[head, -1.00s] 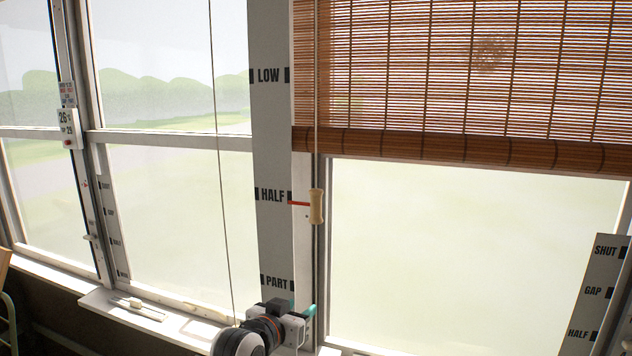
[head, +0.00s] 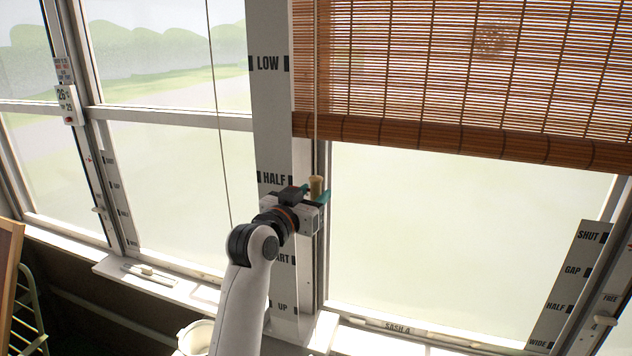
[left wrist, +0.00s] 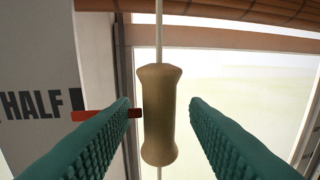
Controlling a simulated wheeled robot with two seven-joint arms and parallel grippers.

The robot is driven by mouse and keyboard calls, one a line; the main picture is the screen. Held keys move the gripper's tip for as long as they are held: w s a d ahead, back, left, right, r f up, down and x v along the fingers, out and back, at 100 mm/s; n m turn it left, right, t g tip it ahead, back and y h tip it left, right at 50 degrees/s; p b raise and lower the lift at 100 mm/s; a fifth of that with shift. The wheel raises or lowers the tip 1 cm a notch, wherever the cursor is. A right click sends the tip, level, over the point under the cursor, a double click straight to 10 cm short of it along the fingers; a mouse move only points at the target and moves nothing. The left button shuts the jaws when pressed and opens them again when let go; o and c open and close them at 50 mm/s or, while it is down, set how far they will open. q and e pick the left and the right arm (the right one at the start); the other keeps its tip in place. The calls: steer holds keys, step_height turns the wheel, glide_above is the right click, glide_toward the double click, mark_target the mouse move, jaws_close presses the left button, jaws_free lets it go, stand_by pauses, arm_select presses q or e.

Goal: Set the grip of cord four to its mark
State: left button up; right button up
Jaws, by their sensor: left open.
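A pale wooden grip (head: 316,184), shaped like a spool, hangs on a thin cord (head: 316,80) in front of the post beside the bamboo blind. In the left wrist view the grip (left wrist: 158,115) is upright between my two green fingers, with a gap on both sides. My left gripper (head: 315,194) is open around it and hides its lower part in the head view. A red pointer (left wrist: 92,115) lies level with the grip's middle, beside the HALF mark (left wrist: 32,104), partly behind the left finger. No cord number is readable. My right gripper is not in view.
The grey scale board (head: 270,120) carries LOW, HALF and other marks. The bamboo blind (head: 440,60) hangs at upper right. Another cord (head: 218,110) runs down left of the board. A sill (head: 160,278) runs below. A second scale board (head: 572,285) stands at lower right.

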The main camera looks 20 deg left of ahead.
arm_select(q)
steer(key=shift+w+d, duration=0.2)
steer(key=shift+w, duration=0.8)
jaws_close()
steer(key=shift+f, duration=0.1)
